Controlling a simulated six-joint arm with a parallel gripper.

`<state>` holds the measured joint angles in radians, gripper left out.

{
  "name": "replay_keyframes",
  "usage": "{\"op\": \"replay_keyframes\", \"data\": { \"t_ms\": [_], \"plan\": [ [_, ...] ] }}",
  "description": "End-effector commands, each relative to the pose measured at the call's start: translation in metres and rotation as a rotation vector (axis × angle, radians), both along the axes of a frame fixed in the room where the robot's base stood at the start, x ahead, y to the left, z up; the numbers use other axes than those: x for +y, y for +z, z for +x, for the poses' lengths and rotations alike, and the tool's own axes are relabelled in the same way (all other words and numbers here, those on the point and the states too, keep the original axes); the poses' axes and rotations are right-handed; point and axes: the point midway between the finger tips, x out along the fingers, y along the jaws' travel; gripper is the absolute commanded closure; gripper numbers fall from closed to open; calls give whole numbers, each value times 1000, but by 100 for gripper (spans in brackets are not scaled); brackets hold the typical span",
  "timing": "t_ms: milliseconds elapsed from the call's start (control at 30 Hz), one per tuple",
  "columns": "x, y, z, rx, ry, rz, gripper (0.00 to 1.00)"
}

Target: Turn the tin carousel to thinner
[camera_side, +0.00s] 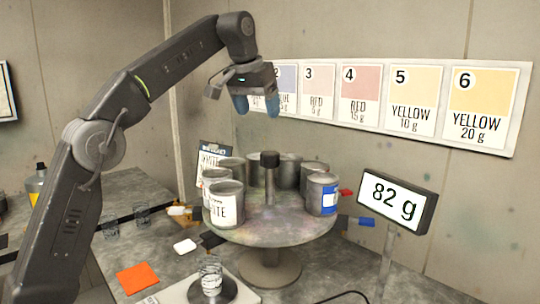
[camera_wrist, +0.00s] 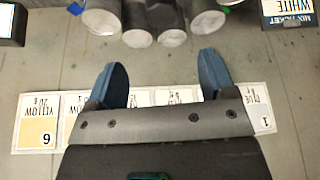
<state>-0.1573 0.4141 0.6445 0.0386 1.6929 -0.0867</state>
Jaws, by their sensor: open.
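The tin carousel (camera_side: 262,236) is a round, paint-stained turntable on a pedestal, with several grey tins around its edge and a dark knob (camera_side: 269,158) on its central post. A tin labelled WHITE (camera_side: 226,206) is at the front left; a blue-labelled tin (camera_side: 322,195) is at the right. I cannot pick out a thinner label. My gripper (camera_side: 256,106) is open and empty, above the carousel and apart from the knob. In the wrist view my two blue fingers (camera_wrist: 162,78) are spread, with tins (camera_wrist: 136,20) at the top edge.
A scale (camera_side: 208,292) with a glass jar (camera_side: 211,275) stands in front of the carousel. A display (camera_side: 397,201) reads 82 g at the right. Numbered colour cards (camera_side: 415,98) hang on the back wall. An orange square (camera_side: 138,278) lies at the left.

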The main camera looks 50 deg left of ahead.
Motion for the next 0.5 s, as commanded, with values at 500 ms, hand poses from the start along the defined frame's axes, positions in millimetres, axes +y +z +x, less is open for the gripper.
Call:
{"op": "replay_keyframes", "data": {
  "t_ms": [500],
  "plan": [
    [7, -52, 22, 5, 5, -1, 23]
  ]
}}
